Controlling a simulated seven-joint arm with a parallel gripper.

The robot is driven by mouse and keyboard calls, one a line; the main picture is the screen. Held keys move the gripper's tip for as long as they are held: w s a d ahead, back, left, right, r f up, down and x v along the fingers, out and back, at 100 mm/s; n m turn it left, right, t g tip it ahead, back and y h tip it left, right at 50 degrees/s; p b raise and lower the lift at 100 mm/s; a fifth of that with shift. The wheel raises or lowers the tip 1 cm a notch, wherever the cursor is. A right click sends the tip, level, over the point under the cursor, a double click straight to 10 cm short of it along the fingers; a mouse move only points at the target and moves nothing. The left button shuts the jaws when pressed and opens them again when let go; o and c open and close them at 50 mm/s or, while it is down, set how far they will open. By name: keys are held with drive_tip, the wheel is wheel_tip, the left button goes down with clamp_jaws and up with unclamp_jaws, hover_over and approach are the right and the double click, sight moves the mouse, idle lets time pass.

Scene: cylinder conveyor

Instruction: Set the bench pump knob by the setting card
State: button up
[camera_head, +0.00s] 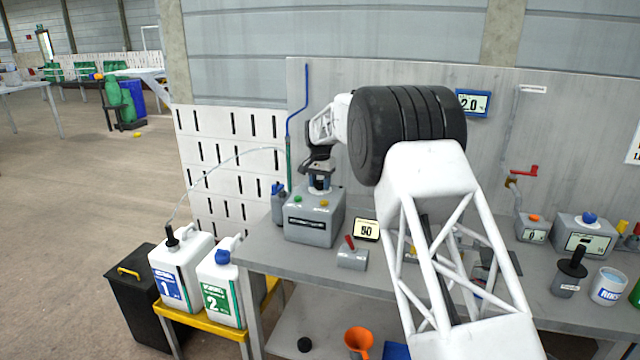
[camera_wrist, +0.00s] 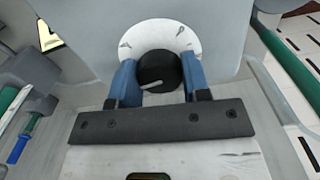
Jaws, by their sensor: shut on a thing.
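A white pointer line on the knob aims to the lower left in the wrist view. My gripper (camera_wrist: 158,82) is shut on the knob, one blue finger on each side. In the head view my gripper (camera_head: 320,180) is over the pump top and hides the knob. A small card (camera_head: 367,230) reading 50 stands right of the pump.
A grey block with a red handle (camera_head: 351,256) sits in front of the card. White jugs 1 (camera_head: 172,275) and 2 (camera_head: 218,290) stand on a yellow-edged stand at left. A blue bottle (camera_head: 279,205) stands beside the pump. My arm covers the bench's middle.

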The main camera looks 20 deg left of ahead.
sight(320, 182)
drive_tip(key=shift+r, duration=0.1)
drive_tip(key=o, duration=0.9)
drive_tip(key=shift+o, duration=0.2)
drive_tip(key=shift+r, duration=3.85)
